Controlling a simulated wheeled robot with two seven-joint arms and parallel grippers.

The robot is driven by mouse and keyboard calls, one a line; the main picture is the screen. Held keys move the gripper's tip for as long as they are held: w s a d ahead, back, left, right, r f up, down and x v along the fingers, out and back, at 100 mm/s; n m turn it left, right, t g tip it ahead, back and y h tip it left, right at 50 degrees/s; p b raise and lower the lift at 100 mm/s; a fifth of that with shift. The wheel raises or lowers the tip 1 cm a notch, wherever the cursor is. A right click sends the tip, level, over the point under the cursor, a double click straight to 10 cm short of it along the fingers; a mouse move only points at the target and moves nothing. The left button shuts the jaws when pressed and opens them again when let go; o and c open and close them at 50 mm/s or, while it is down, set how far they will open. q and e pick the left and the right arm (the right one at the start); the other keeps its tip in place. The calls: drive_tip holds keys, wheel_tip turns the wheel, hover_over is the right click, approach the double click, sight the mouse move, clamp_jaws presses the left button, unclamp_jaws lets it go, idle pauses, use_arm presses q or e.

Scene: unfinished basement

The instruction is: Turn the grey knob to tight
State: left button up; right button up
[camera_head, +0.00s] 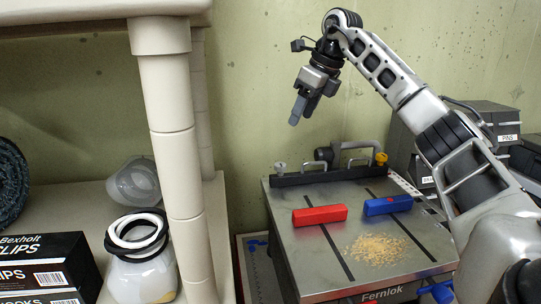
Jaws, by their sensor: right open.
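A metal-topped work table (300,248) marked "Fernlok" stands at the lower right. A dark fence bar (325,176) runs along its back edge. A small pale grey-beige knob (280,167) sits at the fence's left end; I cannot tell for sure that it is the grey knob. A yellow knob (381,158) is at the right end. My right gripper (298,112) is open and empty, pointing down in the air near the wall, above the fence's left part in the picture. Its fingers partly overlap, and it appears apart from everything. My left gripper is not in view.
A red block (319,215), a blue block (387,205) and a sawdust patch (376,249) lie on the table top. A beige shelf post (174,140) stands left of the table. Grey cases (480,122) are stacked at the right, behind my right arm.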

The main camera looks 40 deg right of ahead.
sight(281, 164)
drive_tip(key=x, duration=1.4)
drive_tip(key=shift+s+a+f+p, duration=0.1)
drive_tip(key=shift+s+f+p, duration=0.1)
drive_tip(key=shift+f+p, duration=0.15)
drive_tip(key=c, duration=1)
